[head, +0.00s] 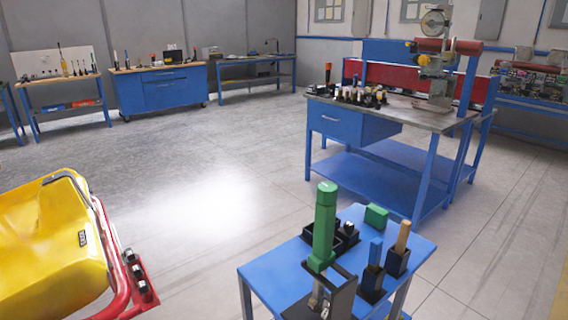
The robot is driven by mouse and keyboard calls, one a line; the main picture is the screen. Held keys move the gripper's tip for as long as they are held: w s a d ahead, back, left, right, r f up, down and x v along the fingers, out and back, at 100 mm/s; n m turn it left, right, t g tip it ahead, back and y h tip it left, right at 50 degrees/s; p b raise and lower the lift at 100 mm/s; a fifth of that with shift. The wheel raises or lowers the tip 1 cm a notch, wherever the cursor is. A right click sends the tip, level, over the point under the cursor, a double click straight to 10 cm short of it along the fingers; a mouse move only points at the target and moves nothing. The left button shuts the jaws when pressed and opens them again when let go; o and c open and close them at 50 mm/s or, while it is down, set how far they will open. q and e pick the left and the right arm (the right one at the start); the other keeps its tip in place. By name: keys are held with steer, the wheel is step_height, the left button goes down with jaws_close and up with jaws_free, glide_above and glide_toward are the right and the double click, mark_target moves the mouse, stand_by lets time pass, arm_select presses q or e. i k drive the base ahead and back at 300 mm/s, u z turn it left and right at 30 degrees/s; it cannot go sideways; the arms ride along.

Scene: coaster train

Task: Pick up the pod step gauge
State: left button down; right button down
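A small blue table (275,272) stands at the lower right of the head view. On it a tall green-handled tool (324,225) stands upright, its grey metal lower part in a black holder (341,301). A blue stick-like piece (375,251) and a tan one (403,236) stand upright in black holders to its right. A green block (376,217) lies at the table's back edge. I cannot tell for certain which of these is the pod step gauge. Neither of my grippers shows.
A yellow seat (55,245) with a red tubular frame (112,262) stands at the lower left. A black tray (343,238) is on the small table. A blue workbench (350,124) with a machine stands behind. The floor (200,200) between them is open.

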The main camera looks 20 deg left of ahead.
mark_target(375, 251)
steer(key=k, duration=0.5)
steer(key=z, duration=1.05)
steer(key=i, duration=3.05)
